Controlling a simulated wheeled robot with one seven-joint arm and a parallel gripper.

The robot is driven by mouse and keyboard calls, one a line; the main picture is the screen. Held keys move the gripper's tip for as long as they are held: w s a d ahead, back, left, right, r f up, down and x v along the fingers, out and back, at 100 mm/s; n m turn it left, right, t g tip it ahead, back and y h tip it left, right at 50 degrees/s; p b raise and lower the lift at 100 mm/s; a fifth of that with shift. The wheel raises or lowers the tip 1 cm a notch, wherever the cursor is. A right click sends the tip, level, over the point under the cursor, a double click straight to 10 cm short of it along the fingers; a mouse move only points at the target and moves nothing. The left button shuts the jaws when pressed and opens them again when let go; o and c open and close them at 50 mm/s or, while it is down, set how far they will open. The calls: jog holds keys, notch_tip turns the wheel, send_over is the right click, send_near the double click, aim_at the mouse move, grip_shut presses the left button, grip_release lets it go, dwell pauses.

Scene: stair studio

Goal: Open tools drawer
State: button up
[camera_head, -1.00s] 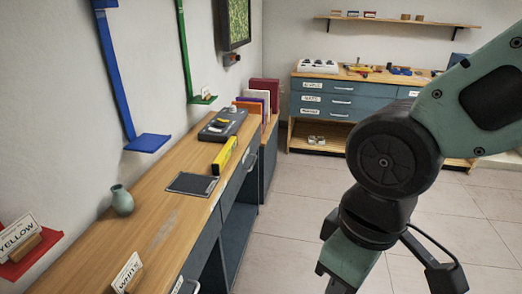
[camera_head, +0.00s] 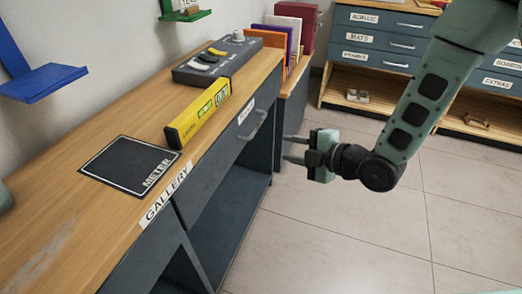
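A dark grey-blue drawer front (camera_head: 224,152) sits under the wooden top of the left bench and looks closed. It has a grey bar handle (camera_head: 254,126) and a small white label (camera_head: 245,112) too small to read surely. My gripper (camera_head: 286,148) is to the right of the handle, over the floor side of the bench. Its two fingers point left toward the drawer front, apart and empty. It does not appear to touch the handle.
On the bench top (camera_head: 60,214) lie a yellow level (camera_head: 199,113), a dark METER mat (camera_head: 128,166) and a grey switch box (camera_head: 217,58). An open shelf space (camera_head: 228,232) is below the drawer. The tiled floor (camera_head: 340,235) to the right is clear.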

jog(key=d+f+n+t+y+b, duration=0.3)
jog(key=d+f+t+b, duration=0.15)
jog(key=f, duration=0.25)
jog(key=b+x, duration=0.1)
jog(key=x, duration=1.6)
jog(key=shift+w+r+b, duration=0.35)
jog(key=shift+w, duration=0.05)
jog(key=shift+a, duration=0.15)
grip_shut()
